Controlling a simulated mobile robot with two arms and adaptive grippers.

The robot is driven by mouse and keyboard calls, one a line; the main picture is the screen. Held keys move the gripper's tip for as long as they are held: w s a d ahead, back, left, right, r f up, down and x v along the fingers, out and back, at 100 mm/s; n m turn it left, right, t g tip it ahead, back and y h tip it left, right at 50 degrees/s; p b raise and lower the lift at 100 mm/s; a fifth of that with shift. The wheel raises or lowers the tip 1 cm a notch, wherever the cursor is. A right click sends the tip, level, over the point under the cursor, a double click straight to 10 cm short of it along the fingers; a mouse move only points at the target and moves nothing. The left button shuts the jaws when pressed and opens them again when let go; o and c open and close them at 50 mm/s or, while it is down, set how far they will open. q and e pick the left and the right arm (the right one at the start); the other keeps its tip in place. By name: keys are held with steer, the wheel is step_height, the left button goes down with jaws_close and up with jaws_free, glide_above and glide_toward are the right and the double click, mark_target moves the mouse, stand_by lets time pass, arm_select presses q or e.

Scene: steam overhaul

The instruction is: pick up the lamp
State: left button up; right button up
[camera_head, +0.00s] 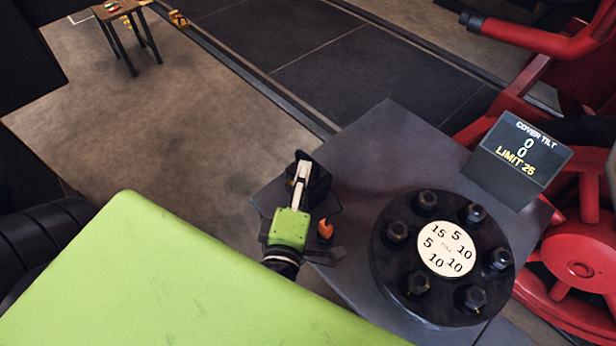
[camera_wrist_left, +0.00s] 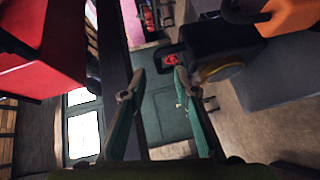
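My left gripper (camera_head: 302,168) is over the left edge of the dark table in the head view, pointing away from me. In the left wrist view its two fingers (camera_wrist_left: 159,76) are apart, with nothing held between them. A dark object with an orange part (camera_head: 325,228), likely the lamp, is close by on the gripper's right. In the left wrist view a black body with a round yellowish lens (camera_wrist_left: 220,69) and an orange block is just right of the fingertips. The gripper hides part of it in the head view. My right gripper is not in view.
A round black bolted cover (camera_head: 387,268) lies on the dark table (camera_head: 390,135), right of the gripper. A display reading "COVER TILT 0 0 LIMIT 25" (camera_head: 521,158) stands behind it. Red machinery (camera_head: 578,258) borders the right. Open floor (camera_head: 190,125) lies left.

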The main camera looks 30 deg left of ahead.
mark_target(306, 160)
arm_select(q)
steer(key=shift+x, duration=0.95)
steer(key=p+x, duration=0.1)
steer(key=x, duration=0.3)
steer(key=shift+w+r+p, duration=0.1)
steer(key=shift+w+p, duration=0.15)
steer(key=shift+p, duration=0.15)
steer(key=shift+w+a, duration=0.1)
jaws_close()
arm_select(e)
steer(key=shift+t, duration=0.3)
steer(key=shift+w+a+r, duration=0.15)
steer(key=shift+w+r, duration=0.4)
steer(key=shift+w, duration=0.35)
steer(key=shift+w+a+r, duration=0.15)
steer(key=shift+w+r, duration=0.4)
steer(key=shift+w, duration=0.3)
